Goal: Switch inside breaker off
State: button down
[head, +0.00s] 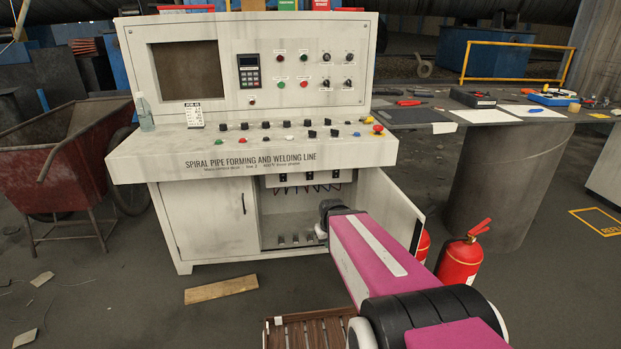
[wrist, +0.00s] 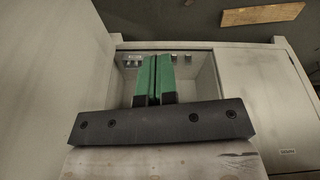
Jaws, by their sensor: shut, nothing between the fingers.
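The console's lower cabinet (head: 300,222) stands open, its right door (head: 395,205) swung outward. Inside, a row of small dark breaker-like units (head: 283,190) runs along the top with red and blue wires below. Several small grey pieces (head: 282,240) sit at the bottom. I cannot tell which part is the breaker or its switch position. My arm reaches to the right part of the opening, hiding my fingertips in the head view. In the wrist view, my gripper (wrist: 155,62) has its green-padded fingers together, empty, pointing toward the opening. Small metal pieces (wrist: 181,57) show beyond the fingers.
The open door stands close beside my arm. Red fire extinguishers (head: 460,262) stand to its right. A wooden plank (head: 220,289) lies on the floor in front, and a slatted wooden piece (head: 308,330) lies nearer. A red cart (head: 65,150) is at left.

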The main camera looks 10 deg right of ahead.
aim_at(310, 173)
jog(key=w+r+n+t, duration=0.1)
jog(key=w+n+t, duration=1.5)
jog(key=w, duration=1.4)
jog(key=shift+r+t, duration=0.25)
jog(key=shift+t, duration=0.35)
jog(key=shift+w, duration=0.2)
jog(key=w, duration=0.4)
jog(key=w+r, duration=0.1)
jog(key=w, duration=0.8)
jog(key=shift+w+r, duration=0.1)
jog(key=shift+r, duration=0.15)
jog(key=shift+w+r, duration=0.1)
jog(key=shift+w, duration=0.15)
